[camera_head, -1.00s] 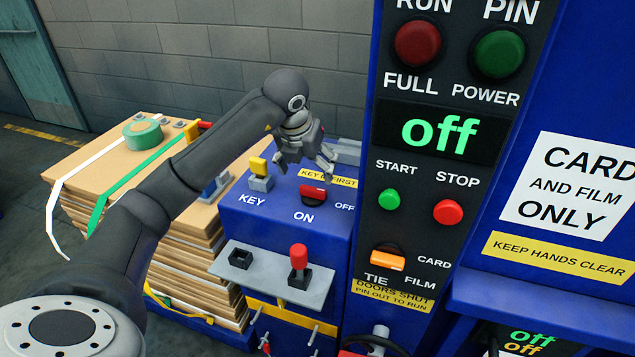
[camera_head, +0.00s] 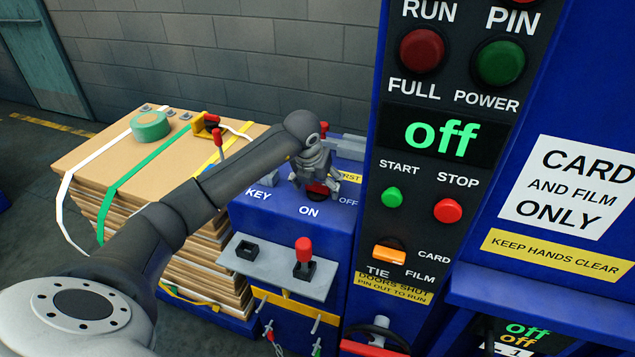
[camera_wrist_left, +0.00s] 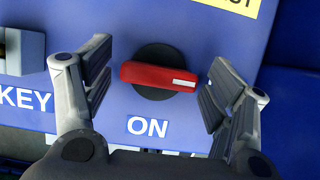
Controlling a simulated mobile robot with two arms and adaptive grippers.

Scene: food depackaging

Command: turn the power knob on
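The power knob is a red bar on a black round base, on the top of a blue box. In the left wrist view the red knob (camera_wrist_left: 158,76) lies nearly level, its white mark at the right end, above the word ON. My left gripper (camera_wrist_left: 155,92) is open, with one finger on each side of the knob and gaps showing. In the head view my left gripper (camera_head: 318,188) is over the knob (camera_head: 318,190) and hides most of it. The display (camera_head: 440,136) reads "off" in green. My right gripper is not in view.
The blue box (camera_head: 285,222) carries a key switch (camera_head: 268,180) left of the knob. A red-topped lever (camera_head: 303,256) stands on a grey plate in front. The tall control panel (camera_head: 420,215) rises close on the right. Strapped cardboard (camera_head: 100,165) is stacked at left.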

